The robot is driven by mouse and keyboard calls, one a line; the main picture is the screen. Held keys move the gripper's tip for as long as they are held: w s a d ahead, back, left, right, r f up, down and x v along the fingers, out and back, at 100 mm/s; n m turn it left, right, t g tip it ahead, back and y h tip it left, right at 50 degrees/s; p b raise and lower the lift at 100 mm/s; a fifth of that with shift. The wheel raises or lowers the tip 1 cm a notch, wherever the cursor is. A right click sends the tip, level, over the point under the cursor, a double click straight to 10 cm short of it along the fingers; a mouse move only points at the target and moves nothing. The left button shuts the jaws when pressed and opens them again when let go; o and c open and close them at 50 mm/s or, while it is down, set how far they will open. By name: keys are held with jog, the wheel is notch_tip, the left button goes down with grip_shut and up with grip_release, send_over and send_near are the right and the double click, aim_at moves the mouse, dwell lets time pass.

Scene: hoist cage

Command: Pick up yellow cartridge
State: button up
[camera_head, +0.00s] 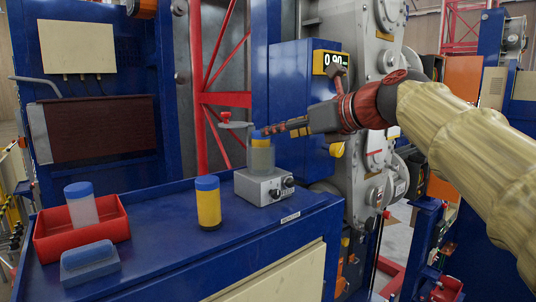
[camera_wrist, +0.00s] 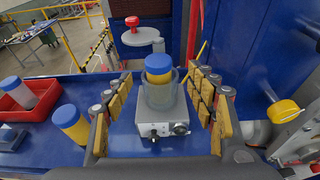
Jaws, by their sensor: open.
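A yellow cartridge with a blue cap (camera_head: 261,143) stands upright in a clear cup on a grey device with knobs (camera_head: 264,187). In the wrist view this cartridge (camera_wrist: 158,70) shows between the fingers, its lower part inside the clear cup (camera_wrist: 160,96). My gripper (camera_head: 283,130) is open, reaching in from the right at the height of the cartridge's cap. In the wrist view the fingers of my gripper (camera_wrist: 161,78) stand apart on both sides; contact cannot be told. A second yellow cartridge (camera_head: 208,206) with a blue cap stands on the blue bench, left of the device.
A red tray (camera_head: 72,244) on the bench's left holds a whitish, blue-capped cartridge (camera_head: 82,211). A blue-grey block (camera_head: 90,261) lies in front of it. A blue cabinet (camera_head: 290,100) stands close behind the device. The blue bench top (camera_head: 160,240) has free room between tray and device.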

jog(key=p+x, duration=0.2)
jog(key=x, duration=0.5)
jog(key=shift+w+a+r, duration=0.1)
jog(key=shift+a+r, duration=0.05)
jog(key=shift+a, duration=0.15)
jog(key=shift+d, duration=0.15)
jog(key=shift+c, duration=0.5)
jog(key=c, duration=0.4)
grip_shut()
